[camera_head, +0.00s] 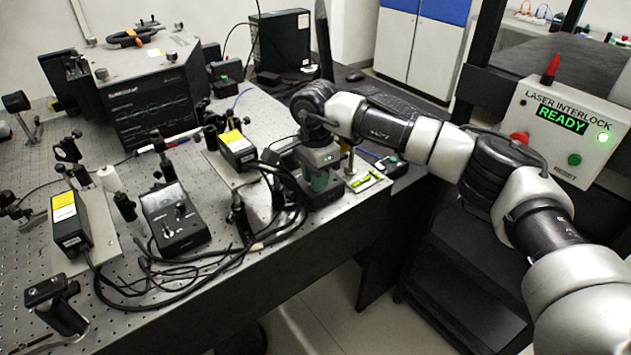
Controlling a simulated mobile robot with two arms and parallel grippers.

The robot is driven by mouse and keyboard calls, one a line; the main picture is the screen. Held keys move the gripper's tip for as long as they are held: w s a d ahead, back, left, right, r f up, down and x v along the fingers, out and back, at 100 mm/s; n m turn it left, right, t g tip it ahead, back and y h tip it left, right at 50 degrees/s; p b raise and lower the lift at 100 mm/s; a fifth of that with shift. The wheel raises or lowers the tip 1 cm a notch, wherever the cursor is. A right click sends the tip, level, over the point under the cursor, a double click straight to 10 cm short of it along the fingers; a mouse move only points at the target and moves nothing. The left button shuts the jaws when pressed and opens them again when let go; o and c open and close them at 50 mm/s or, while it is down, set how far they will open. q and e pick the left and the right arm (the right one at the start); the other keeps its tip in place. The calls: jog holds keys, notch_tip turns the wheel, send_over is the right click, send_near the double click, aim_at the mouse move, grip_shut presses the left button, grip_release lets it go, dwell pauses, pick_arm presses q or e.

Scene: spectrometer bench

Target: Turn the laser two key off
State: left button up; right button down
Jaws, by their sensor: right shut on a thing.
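My right arm reaches in from the right, and my right gripper (319,182) points down at a dark control box (326,198) near the bench's right front edge. The gripper is shut on a small part on top of this box, which I take to be the laser two key. The key is hidden by the gripper, so its turn position cannot be seen. A second dark control box (172,217) with a meter face stands farther left. Two black laser heads with yellow labels, one at the left (68,222) and one near the middle (236,150), stand on the bench. My left gripper is not in view.
Black cables (195,275) loop across the bench beside the control boxes. A spectrometer-like unit (145,95) stands at the back left. A laser interlock panel (560,125) reading READY is at the right. Optical mounts fill the left. Open floor lies beyond the front edge.

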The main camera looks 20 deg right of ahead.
jog(key=shift+r+n, duration=0.1)
jog(key=shift+n, duration=0.5)
jog(key=c, duration=1)
grip_release()
jog(key=shift+b, duration=0.3)
jog(key=shift+o, duration=0.2)
notch_tip(320, 180, up, 11)
jog(key=b, duration=0.1)
jog(key=shift+f, duration=0.25)
